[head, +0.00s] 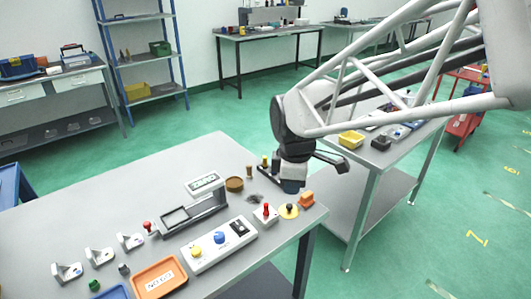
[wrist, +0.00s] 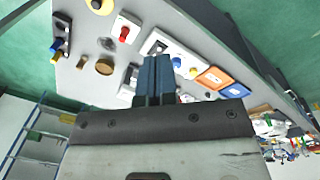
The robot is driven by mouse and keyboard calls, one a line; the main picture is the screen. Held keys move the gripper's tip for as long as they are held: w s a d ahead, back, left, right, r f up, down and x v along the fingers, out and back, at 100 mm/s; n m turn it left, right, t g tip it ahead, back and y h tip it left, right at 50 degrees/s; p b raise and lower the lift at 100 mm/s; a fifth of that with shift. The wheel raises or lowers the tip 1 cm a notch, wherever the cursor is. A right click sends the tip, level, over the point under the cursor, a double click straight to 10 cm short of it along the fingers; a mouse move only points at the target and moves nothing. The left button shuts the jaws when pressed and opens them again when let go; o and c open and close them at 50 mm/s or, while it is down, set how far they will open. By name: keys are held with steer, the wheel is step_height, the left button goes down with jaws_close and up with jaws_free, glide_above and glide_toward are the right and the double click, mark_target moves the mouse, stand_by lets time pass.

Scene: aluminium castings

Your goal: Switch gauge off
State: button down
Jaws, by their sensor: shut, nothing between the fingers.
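A white control box (head: 218,243) lies near the front edge of the grey table, with a yellow knob (head: 196,251), a blue knob (head: 219,237) and a black switch panel (head: 238,228). Behind it stands a grey gauge-like fixture (head: 190,216) with a white lettered plate (head: 204,183); the lettering is too small to read surely. My gripper (head: 291,187) is above the table's right end, apart from the control box. In the wrist view its blue fingers (wrist: 156,60) are shut and empty, and they hide part of the white control box (wrist: 160,44). The switch's position cannot be told.
A brown round dish (head: 234,184) is behind. An orange tray (head: 159,278) and several small brackets lie left. A second table stands right.

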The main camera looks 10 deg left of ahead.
steer(key=w+a+f+n, duration=0.2)
steer(key=a+n, duration=0.2)
steer(key=a, duration=0.3)
steer(key=w+a+f+n, duration=0.2)
steer(key=a+f+n, duration=0.1)
steer(key=a+n, duration=0.2)
steer(key=shift+w+a+f+g, duration=0.2)
steer(key=shift+a+f+g, duration=0.2)
steer(key=shift+a, duration=0.55)
steer(key=shift+w+a+r, duration=0.1)
steer(key=shift+w+r, duration=0.05)
steer(key=shift+w+a+r, duration=0.15)
steer(key=shift+w+a, duration=0.2)
steer(key=shift+r, duration=0.1)
step_height(320, 180, up, 14)
steer(key=w+a, duration=0.1)
steer(key=shift+w+a, duration=0.25)
steer(key=shift+d, duration=0.1)
